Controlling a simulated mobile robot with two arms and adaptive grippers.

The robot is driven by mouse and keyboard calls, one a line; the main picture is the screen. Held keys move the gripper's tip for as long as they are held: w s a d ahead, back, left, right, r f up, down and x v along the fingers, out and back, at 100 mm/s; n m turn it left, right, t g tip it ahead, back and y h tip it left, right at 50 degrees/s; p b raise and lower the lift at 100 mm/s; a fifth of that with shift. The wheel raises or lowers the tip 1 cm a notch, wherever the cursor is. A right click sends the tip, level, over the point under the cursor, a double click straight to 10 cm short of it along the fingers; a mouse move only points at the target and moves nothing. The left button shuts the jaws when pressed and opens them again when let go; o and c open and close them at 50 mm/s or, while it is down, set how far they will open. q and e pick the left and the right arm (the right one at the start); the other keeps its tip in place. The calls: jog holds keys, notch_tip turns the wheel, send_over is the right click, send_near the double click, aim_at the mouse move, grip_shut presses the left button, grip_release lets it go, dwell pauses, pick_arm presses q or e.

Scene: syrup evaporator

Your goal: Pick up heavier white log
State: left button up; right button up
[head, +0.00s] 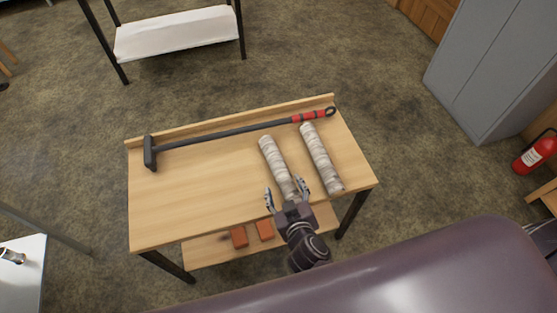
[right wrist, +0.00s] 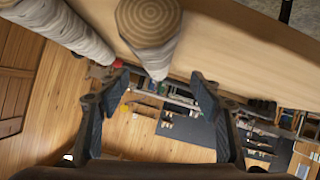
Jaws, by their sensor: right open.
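Two white birch-bark logs lie side by side on the wooden table: the left log (head: 273,160) and the right log (head: 321,158). Which one is heavier cannot be told by sight. My right gripper (head: 286,188) is open at the near end of the left log, its fingers on either side of that end in the head view. In the right wrist view, my open fingers (right wrist: 158,78) have nothing between them. A log's ringed end face (right wrist: 148,18) shows just beyond them, and another log (right wrist: 62,30) is at the upper left. My left gripper is not in view.
A black sledgehammer (head: 225,132) with a red grip lies along the table's raised back edge. Red bricks (head: 239,237) sit on the lower shelf (head: 205,250). The table's left half (head: 185,195) is clear. A grey cabinet (head: 495,65) and fire extinguisher (head: 535,153) stand at right.

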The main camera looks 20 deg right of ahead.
aim_at(283, 176)
jog(key=shift+w+f, duration=0.15)
jog(key=shift+w, duration=0.35)
jog(key=shift+w+d+f, duration=0.1)
jog(key=shift+w, duration=0.25)
jog(key=shift+w+d+f, duration=0.15)
jog(key=shift+w+f, duration=0.1)
jog(key=shift+w, duration=0.35)
jog(key=x, duration=0.3)
jog(key=shift+w+d+f, duration=0.2)
jog(key=shift+w+d, duration=0.05)
jog(key=shift+w+f, duration=0.15)
jog(key=shift+w, duration=0.2)
grip_shut()
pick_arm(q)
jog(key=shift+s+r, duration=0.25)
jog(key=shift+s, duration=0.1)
pick_arm(e)
jog(key=shift+w, duration=0.1)
